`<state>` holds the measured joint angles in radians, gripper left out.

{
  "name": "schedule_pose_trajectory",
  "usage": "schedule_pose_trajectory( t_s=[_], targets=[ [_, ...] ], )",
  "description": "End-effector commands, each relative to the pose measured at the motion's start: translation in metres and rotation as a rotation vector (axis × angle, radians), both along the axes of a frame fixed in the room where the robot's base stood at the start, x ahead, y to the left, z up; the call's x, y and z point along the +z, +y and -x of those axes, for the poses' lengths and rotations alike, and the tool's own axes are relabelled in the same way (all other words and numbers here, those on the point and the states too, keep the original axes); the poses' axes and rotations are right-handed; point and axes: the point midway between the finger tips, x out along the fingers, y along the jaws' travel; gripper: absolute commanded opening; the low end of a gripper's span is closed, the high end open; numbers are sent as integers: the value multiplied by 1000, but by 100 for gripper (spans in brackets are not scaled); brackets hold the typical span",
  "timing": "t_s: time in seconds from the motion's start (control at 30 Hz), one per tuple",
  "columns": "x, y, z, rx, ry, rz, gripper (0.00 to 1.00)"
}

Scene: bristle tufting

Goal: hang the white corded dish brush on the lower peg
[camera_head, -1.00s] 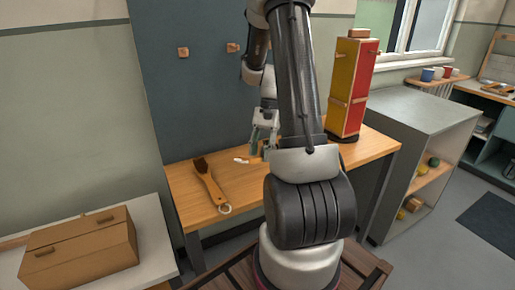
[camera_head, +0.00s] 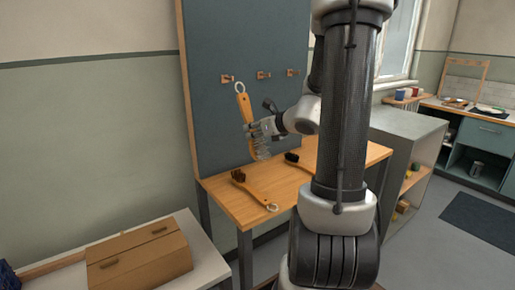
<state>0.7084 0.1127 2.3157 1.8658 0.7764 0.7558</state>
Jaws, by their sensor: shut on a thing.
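My gripper (camera_head: 256,129) is shut on a wooden-handled brush (camera_head: 245,106). The brush hangs nearly upright in front of the blue-grey board (camera_head: 215,130), with a white cord loop (camera_head: 240,87) at its top and pale bristles (camera_head: 261,152) at its lower end. It is above the table. Three wooden pegs stick out of the board: a left peg (camera_head: 227,78), a middle peg (camera_head: 263,75) and a right peg (camera_head: 291,72). They look close to one height, so I cannot tell which is lower. The loop is near the left peg in the picture; no contact can be made out.
A brown-bristled brush (camera_head: 256,192) lies on the wooden table (camera_head: 228,200), and a black-bristled one (camera_head: 293,157) lies farther right. A cardboard-coloured box (camera_head: 140,262) sits on the white bench at lower left. My arm hides part of the table's right side.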

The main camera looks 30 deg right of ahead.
Motion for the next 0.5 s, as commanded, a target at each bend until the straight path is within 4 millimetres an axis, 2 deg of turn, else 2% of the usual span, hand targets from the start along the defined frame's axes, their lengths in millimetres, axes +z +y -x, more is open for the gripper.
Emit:
schedule_pose_trajectory(
  t_s=[0.13,0.5],
  targets=[
    [13,-10,-8,-78,-76,-8,9],
    [16,-9,-13,-82,-210,-15,9]
  ],
)
